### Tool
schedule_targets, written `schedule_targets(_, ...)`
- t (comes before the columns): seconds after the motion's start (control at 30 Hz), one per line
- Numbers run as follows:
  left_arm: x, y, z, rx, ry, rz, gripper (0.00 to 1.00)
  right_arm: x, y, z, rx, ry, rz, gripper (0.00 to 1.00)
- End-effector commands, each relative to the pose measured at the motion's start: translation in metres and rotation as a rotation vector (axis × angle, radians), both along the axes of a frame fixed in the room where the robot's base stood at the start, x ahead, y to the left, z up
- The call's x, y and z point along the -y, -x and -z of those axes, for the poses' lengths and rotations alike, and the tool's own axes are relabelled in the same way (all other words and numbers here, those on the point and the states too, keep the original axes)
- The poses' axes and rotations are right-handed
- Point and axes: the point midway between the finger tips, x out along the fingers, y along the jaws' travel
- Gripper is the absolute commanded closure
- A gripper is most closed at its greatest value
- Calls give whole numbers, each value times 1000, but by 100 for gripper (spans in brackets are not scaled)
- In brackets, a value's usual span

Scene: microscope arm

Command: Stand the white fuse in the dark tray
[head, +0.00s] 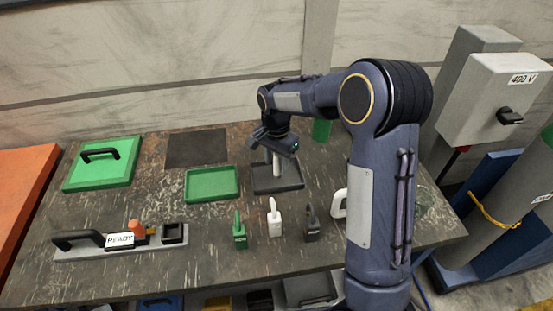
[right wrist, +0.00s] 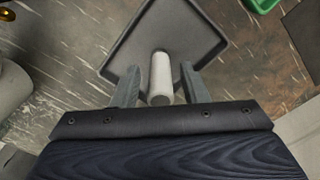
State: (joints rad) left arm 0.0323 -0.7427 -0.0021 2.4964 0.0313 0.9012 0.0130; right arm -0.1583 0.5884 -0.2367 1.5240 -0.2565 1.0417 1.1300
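The white fuse (head: 277,168) is a pale cylinder, upright over the floor of the dark tray (head: 263,189). In the right wrist view the fuse (right wrist: 161,75) shows nearly end-on, with the dark tray (right wrist: 210,22) around and beyond it. My right gripper (head: 276,150) is above the tray, at the fuse's upper part. In the right wrist view its two fingers (right wrist: 160,87) stand on either side of the fuse, with a visible gap on both sides, so it is open. The fuse's base is partly hard to see. My left gripper is not in view.
A green tray (head: 212,197) lies left of the dark tray. Green (head: 239,233), white (head: 274,220) and grey (head: 311,225) handled pieces stand in front. A READY panel (head: 120,240) and green lid (head: 100,172) are at left. The dark mat (head: 197,148) is empty.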

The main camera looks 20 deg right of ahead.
Motion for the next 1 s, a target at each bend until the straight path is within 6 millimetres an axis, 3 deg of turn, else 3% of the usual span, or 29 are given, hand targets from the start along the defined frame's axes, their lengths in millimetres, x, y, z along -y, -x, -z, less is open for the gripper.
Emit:
schedule_targets(0.4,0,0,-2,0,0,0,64,0,-1,-10,4,0,0,57)
schedule_targets(0.8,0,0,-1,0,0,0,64,0,-1,-91,5,-2,0,57)
schedule_targets(1.0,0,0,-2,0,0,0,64,0,-1,-117,1,-2,0,57)
